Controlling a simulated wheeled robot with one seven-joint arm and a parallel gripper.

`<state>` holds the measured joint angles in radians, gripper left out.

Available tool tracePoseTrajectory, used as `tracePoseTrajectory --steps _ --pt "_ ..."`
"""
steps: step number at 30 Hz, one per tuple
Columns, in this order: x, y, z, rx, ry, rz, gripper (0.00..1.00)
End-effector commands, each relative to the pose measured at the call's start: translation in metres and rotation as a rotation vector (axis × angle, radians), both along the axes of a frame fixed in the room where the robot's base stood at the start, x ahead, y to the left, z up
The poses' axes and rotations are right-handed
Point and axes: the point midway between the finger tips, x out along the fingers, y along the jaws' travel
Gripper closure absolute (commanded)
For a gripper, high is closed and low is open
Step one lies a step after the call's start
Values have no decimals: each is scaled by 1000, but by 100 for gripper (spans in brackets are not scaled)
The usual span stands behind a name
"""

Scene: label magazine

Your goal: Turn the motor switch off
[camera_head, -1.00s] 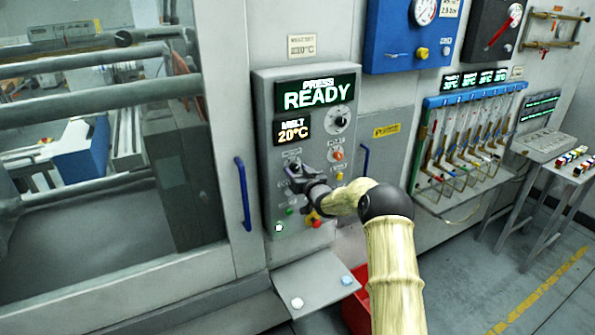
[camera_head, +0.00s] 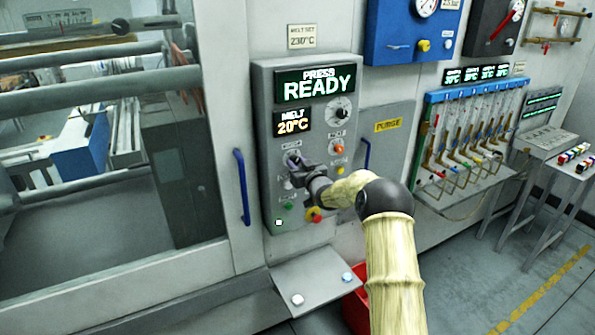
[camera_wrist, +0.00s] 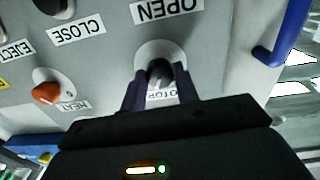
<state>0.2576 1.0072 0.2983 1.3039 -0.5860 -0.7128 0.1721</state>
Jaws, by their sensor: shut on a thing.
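The motor switch is a dark round knob (camera_wrist: 158,70) on a pale round base, with a partly covered label reading "OTOR" beside it in the wrist view. My gripper (camera_wrist: 158,78) has one finger on each side of the knob and is shut on it. In the head view my gripper (camera_head: 294,165) is at the left middle of the grey control panel (camera_head: 262,130) and hides most of the switch. The exact angle of the knob's pointer is hard to tell.
An orange heat knob (camera_wrist: 46,93) and a dark knob (camera_wrist: 54,6) sit nearby. Below my gripper is a red and yellow stop button (camera_head: 314,215). A blue handle (camera_head: 242,187) stands left of the panel. The panel display (camera_head: 316,86) reads "PRESS READY".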

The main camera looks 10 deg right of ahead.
Motion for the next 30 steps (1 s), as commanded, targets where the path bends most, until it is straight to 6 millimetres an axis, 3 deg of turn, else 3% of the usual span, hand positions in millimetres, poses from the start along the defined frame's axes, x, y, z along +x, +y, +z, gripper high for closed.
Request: tracePoseTrajectory --steps 4,30 --pt "0 1 -7 -88 -32 2 92" --pt "0 1 -6 -789 -259 1 92"
